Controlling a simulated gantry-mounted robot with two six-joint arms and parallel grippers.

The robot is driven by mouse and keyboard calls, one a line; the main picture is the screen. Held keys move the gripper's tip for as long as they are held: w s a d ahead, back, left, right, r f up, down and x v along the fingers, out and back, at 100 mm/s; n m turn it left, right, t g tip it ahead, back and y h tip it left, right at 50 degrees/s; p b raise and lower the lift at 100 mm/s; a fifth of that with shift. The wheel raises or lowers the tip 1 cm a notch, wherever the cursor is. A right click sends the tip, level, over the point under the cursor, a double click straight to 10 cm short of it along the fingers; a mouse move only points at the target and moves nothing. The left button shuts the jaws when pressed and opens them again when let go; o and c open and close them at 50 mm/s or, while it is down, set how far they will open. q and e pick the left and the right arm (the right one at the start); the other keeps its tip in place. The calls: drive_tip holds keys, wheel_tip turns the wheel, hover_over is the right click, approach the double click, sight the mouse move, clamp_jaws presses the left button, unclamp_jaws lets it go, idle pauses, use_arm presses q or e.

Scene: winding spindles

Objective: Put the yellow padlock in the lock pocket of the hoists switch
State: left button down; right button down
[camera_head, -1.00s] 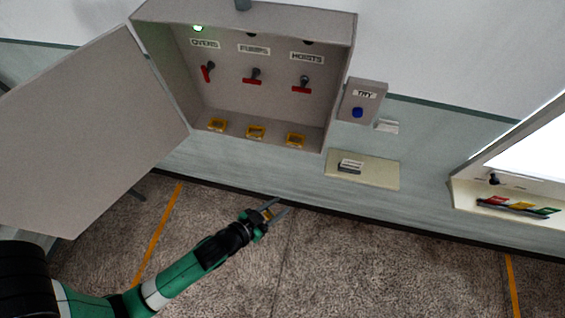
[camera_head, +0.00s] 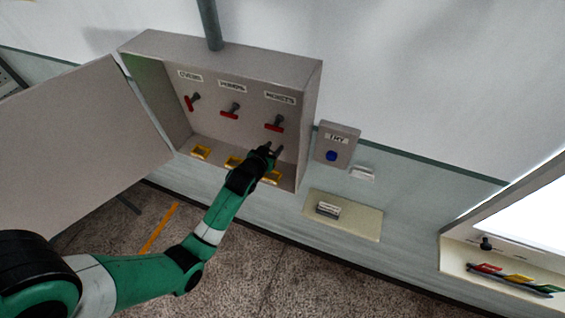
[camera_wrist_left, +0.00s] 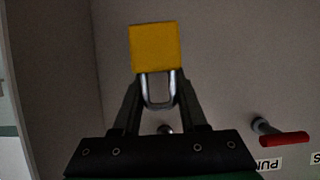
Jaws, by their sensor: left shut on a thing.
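My left gripper (camera_head: 271,149) is inside the open grey cabinet, in front of the hoists column and just below the hoists switch (camera_head: 274,123), a grey knob with a red handle. In the left wrist view my left gripper (camera_wrist_left: 158,95) is shut on the yellow padlock (camera_wrist_left: 154,47), with the steel shackle between the fingers and the yellow body beyond the tips. The padlock is not clear in the head view. A yellow-framed pocket (camera_head: 272,178) sits on the cabinet's bottom ledge under the hoists switch, partly beside my wrist. The right gripper is not in view.
The ovens switch (camera_head: 192,101) and pumps switch (camera_head: 231,110) are to the left, with yellow pockets (camera_head: 200,152) below. The cabinet door (camera_head: 85,150) hangs open at left. A box with a blue button (camera_head: 331,156) and a cream panel (camera_head: 343,216) are at right.

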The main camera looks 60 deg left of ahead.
use_arm(q)
drive_tip(key=shift+r, duration=0.1)
wheel_tip(320, 180, down, 6)
drive_tip(key=b, duration=0.4)
drive_tip(key=shift+b, duration=0.4)
drive_tip(key=shift+f+b, duration=1.35)
drive_tip(key=shift+f, duration=0.3)
idle(1.2)
drive_tip(key=shift+c, duration=1.8)
unclamp_jaws()
drive_tip(key=p+v, duration=0.1)
drive_tip(key=v, duration=1)
drive_tip(key=shift+s+d, duration=0.2)
drive_tip(key=shift+d, duration=0.05)
drive_tip(key=shift+r, duration=0.15)
